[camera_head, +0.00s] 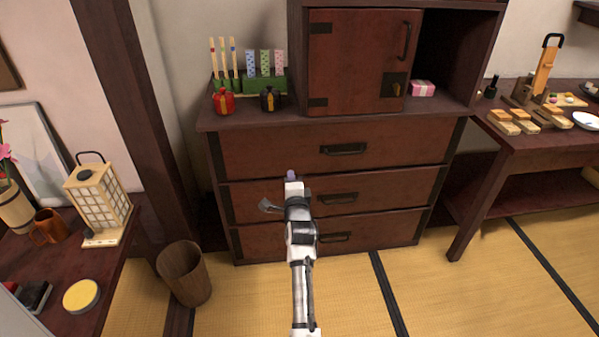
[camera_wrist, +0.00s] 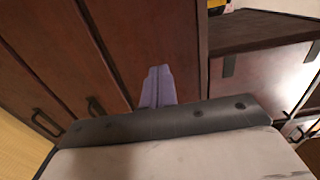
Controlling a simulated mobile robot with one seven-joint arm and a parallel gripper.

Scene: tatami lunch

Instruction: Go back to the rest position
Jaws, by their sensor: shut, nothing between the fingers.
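My gripper (camera_head: 291,176) is at the end of my white and black arm, raised in front of the dark wooden chest of drawers (camera_head: 400,149). Its purple fingers (camera_wrist: 157,87) show in the wrist view, pressed together with nothing between them. The chest's drawers are all shut. In the wrist view the fingers appear in front of the drawer fronts (camera_wrist: 75,50); I cannot tell the exact gap.
A woven bin (camera_head: 185,273) stands on the tatami floor (camera_head: 350,295) at left. A side table with a paper lantern (camera_head: 98,200) is at far left. A table (camera_head: 535,140) with wooden blocks is at right.

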